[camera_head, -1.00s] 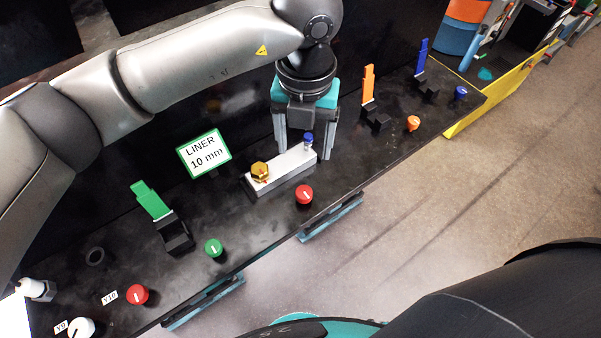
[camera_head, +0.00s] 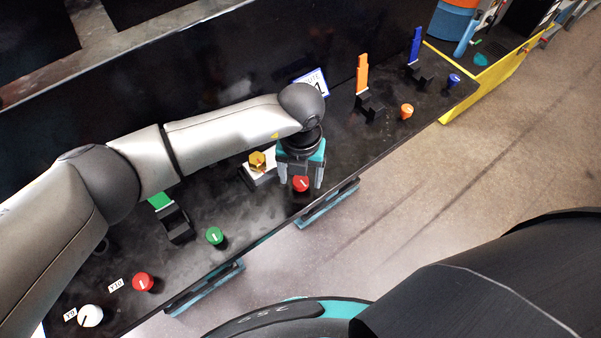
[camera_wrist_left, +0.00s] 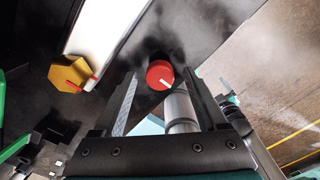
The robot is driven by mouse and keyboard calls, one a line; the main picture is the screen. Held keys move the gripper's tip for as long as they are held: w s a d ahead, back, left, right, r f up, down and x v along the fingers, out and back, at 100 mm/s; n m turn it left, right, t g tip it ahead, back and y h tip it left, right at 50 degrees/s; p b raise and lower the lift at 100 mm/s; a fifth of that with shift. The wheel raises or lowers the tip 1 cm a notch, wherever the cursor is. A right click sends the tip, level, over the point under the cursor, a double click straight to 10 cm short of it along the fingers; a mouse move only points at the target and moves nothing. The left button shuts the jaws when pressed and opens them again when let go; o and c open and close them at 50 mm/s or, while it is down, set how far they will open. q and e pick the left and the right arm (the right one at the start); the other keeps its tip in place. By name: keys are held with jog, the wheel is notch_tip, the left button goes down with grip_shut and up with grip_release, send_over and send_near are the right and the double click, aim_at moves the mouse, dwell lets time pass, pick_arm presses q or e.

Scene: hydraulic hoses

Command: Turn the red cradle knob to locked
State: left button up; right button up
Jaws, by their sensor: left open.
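The red cradle knob (camera_head: 301,184) is a round red cap with a white mark, on the black bench in front of the pale cradle block (camera_head: 262,176). My left gripper (camera_head: 300,181) points down over it, open, with one finger on each side of the knob. In the left wrist view the red knob (camera_wrist_left: 160,73) shows between the spread fingers (camera_wrist_left: 165,92), its white line slanting toward the lower right. I see no clear contact. A gold hex fitting (camera_head: 257,160) sits on the block. My right gripper is not in view.
A second red knob (camera_head: 142,282) stands beside the Y10 label, near a white knob (camera_head: 90,316). A green knob (camera_head: 214,236) is left of the gripper. An orange knob (camera_head: 407,111) and blue knob (camera_head: 454,80) are to the right. The bench's front edge is close.

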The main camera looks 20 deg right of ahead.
pick_arm(q)
grip_shut()
dwell(0.6)
